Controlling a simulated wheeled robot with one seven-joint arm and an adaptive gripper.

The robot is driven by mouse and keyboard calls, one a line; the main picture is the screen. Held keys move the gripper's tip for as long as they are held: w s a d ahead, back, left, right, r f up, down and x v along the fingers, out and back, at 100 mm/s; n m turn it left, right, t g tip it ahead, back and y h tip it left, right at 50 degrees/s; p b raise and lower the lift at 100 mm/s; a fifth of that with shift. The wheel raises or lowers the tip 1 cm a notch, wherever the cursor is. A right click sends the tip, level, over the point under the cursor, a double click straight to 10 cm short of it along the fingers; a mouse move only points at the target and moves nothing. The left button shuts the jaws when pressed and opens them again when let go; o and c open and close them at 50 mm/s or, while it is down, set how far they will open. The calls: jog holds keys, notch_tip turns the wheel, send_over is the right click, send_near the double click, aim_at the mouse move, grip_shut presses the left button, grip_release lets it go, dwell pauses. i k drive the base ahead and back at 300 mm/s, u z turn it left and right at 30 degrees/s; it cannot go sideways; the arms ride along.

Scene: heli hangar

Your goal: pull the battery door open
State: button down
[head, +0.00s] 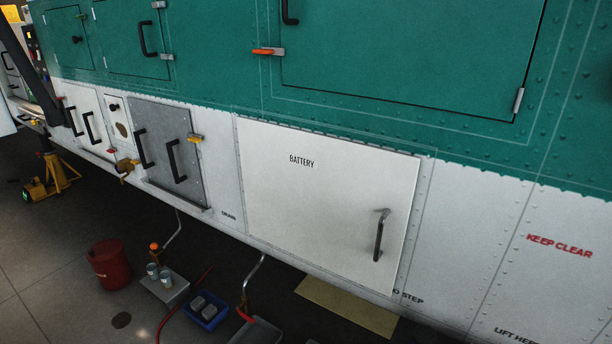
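The battery door (310,205) is a large white panel marked BATTERY on the lower white part of the aircraft's side. It looks closed or nearly so; a thin dark line runs along its top edge, and I cannot tell whether it stands slightly proud. Its dark upright handle (379,236) is near the right edge, with a grey upper end. Nothing is seen touching the handle. My gripper is not in view.
A grey panel with two black handles (168,152) is to the left. On the floor are a red bucket (110,265), a grey tray with cups (165,289), a blue tray (202,312) and a yellowish mat (347,306). Bent pipes (253,277) hang below the hull.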

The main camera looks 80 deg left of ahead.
aim_at(342, 208)
jog(key=u, duration=0.15)
jog(key=k, duration=0.6)
jog(key=u, duration=1.2)
jog(key=k, duration=0.3)
jog(key=u, duration=0.85)
